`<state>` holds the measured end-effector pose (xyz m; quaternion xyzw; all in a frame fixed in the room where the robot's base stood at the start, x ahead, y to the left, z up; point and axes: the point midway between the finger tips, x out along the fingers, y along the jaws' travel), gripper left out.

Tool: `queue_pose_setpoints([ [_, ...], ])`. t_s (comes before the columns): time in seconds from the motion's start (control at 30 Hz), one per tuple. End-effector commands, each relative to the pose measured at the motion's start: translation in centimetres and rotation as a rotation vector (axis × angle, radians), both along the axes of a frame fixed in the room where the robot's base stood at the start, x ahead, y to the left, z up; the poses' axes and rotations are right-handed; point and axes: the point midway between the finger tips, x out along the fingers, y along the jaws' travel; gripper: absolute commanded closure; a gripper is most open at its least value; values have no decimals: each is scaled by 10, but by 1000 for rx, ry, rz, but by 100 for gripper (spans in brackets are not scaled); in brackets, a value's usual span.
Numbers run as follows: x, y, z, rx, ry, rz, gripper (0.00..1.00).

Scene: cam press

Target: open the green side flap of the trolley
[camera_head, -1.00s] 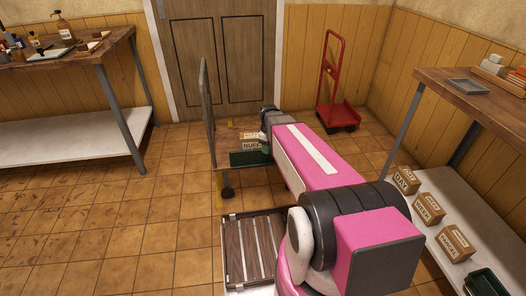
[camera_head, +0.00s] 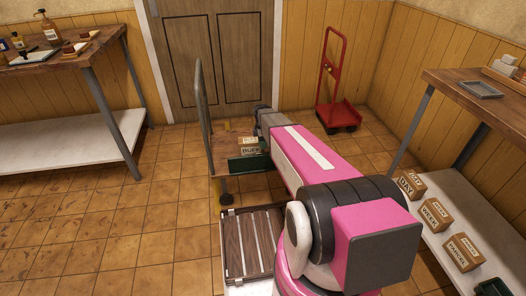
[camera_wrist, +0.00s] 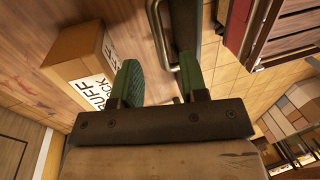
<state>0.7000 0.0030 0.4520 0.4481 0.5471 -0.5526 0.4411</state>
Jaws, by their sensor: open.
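In the wrist view the flap (camera_wrist: 186,28) is a dark panel with a silver bar handle (camera_wrist: 156,28). My gripper (camera_wrist: 159,68) is open, with green finger pads. The handle runs between the two fingertips in that view; I cannot tell whether they reach around it. In the head view my arm hides the fingers.
A labelled carton (camera_head: 250,146) sits on the trolley deck, close to my left finger in the wrist view. A red hand truck (camera_head: 339,108) stands behind to the right. Workbenches (camera_head: 70,54) flank both sides. The tiled floor at left is clear.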

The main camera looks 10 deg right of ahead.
Motion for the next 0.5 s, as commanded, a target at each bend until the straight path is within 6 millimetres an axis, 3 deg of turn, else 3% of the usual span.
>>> queue_pose_setpoints([
  [0.2,-6,0,-31,0,1,-1,60],
  [0.5,-9,0,-43,0,-1,-1,60],
])
